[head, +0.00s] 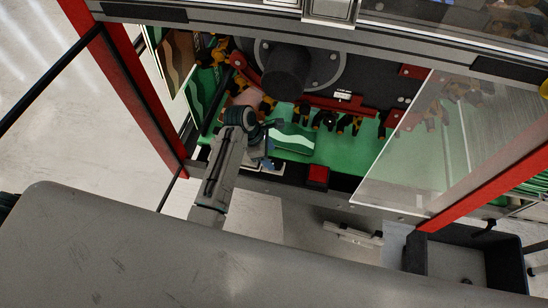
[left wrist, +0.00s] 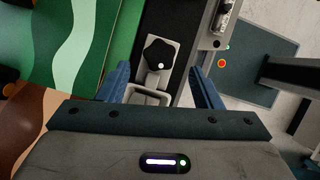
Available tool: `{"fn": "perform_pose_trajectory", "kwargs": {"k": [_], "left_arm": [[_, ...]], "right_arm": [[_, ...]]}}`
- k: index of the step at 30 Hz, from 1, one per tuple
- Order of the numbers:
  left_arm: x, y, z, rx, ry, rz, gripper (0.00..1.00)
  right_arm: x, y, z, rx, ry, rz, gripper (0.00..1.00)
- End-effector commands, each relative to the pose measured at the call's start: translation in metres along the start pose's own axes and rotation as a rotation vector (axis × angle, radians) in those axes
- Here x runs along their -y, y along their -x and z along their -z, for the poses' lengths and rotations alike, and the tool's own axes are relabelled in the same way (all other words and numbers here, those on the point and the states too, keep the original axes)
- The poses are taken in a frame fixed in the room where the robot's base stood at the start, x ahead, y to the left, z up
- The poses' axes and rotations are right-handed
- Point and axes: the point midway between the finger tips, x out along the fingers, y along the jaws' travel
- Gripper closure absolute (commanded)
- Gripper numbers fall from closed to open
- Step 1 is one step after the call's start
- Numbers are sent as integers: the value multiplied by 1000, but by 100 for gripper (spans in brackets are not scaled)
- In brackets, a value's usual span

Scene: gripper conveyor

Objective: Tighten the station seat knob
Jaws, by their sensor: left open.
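The black lobed knob (left wrist: 160,53) sits on a pale grey bracket (left wrist: 153,82) in the upper middle of the left wrist view. My left gripper (left wrist: 160,70) is open, with one blue finger to each side of the knob. The fingers are apart from it and nothing is between them. In the head view my left gripper (head: 266,146) reaches into the machine at the front edge of the green bed. I cannot make out the knob there, as my arm and gripper cover that spot. My right gripper is not in view.
A green wavy-patterned board (head: 293,140) lies right beside the gripper. A red button (head: 317,175) is on the front edge. A black cylinder (head: 287,70) and red rail (head: 340,103) are behind. A clear panel (head: 425,140) and red post (head: 490,172) stand to the right.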

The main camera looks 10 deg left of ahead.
Motion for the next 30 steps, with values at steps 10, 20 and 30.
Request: {"fn": "perform_pose_trajectory", "kwargs": {"k": [10,20,30], "left_arm": [[0,-41,0,-1,-1,-1,41],[0,-44,0,-1,-2,-2,43],[0,-44,0,-1,-4,-1,85]], "right_arm": [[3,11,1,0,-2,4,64],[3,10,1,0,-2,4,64],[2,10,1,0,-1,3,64]]}}
